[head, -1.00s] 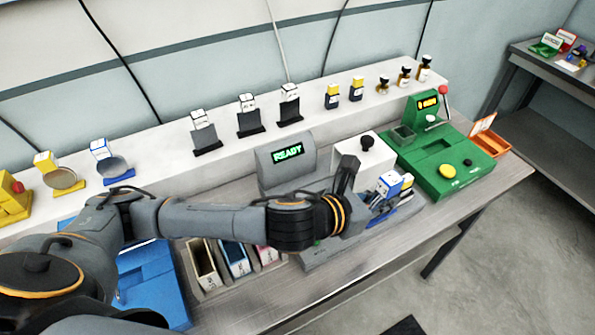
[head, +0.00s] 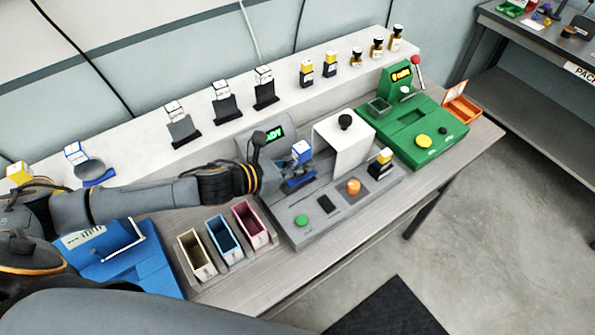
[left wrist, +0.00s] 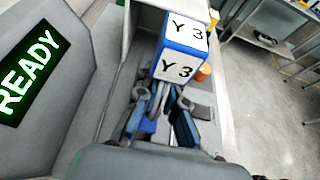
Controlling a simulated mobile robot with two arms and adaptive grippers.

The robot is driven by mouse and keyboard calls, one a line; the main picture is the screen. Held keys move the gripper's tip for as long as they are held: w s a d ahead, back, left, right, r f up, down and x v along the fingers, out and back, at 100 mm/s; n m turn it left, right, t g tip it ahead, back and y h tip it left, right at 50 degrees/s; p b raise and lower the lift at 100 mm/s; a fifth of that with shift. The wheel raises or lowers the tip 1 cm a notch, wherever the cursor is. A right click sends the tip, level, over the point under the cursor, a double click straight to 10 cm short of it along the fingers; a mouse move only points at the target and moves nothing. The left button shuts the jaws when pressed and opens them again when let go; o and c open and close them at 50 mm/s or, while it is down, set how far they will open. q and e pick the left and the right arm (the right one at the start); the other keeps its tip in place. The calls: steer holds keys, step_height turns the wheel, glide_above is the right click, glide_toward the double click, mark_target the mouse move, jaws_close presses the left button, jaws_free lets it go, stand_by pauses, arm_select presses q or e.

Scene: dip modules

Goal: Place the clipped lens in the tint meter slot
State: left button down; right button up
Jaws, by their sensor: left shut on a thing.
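The clipped lens, a blue-and-white block (head: 302,151) on a blue clip, is held in my left gripper (head: 292,178). In the left wrist view the block (left wrist: 182,50) reads "Y 3" on two faces, above the fingers of the gripper (left wrist: 160,100). The fingers are shut on the clip; the lens itself is not clearly visible. The grey tint meter (head: 305,228) has a lit green display (head: 272,135), partly hidden by my arm, that reads READY (left wrist: 30,75) in the left wrist view. The clip is over the meter's left part, beside the white hood (head: 338,138). My right gripper is out of view.
A green machine (head: 425,125) stands to the right. Several bins, including a blue one (head: 223,235), stand in front.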

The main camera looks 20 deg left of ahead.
arm_select(q)
steer(key=shift+a+f, duration=0.2)
steer(key=shift+f, duration=0.1)
steer(key=f, duration=0.3)
steer(key=shift+a+f, duration=0.3)
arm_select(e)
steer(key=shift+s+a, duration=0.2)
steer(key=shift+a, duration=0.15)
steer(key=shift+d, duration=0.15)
arm_select(q)
steer(key=shift+f, duration=0.15)
steer(key=c, duration=1.5)
jaws_free()
steer(key=shift+o, duration=0.2)
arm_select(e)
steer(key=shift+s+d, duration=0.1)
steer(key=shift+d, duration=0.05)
